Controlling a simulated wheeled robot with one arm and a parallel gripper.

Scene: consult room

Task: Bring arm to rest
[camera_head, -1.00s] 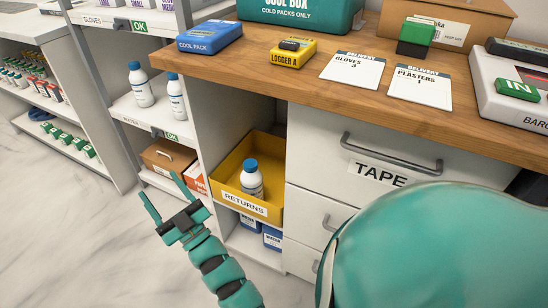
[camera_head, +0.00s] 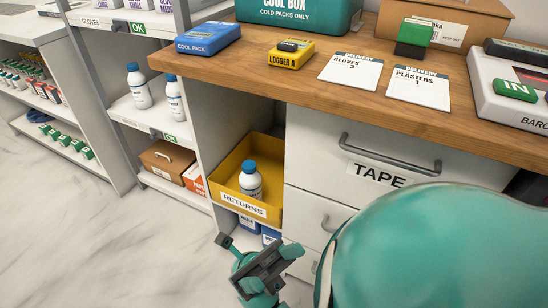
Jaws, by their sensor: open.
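My gripper (camera_head: 258,262) is at the bottom middle of the head view, low in front of the cabinet and just below the yellow returns bin. Its fingers are apart and nothing shows between them. My teal arm is folded close, partly hidden at the bottom edge. The yellow bin (camera_head: 243,208) labelled RETURNS holds a white bottle with a blue cap (camera_head: 250,181), standing upright. My gripper appears apart from the bin.
The wooden counter (camera_head: 300,82) carries a blue cool pack (camera_head: 208,39), a yellow logger (camera_head: 291,54) and two delivery cards (camera_head: 350,71). Drawers (camera_head: 355,160) with handles stand below it. Shelves (camera_head: 130,112) with bottles are at the left. The floor (camera_head: 80,230) at lower left is clear.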

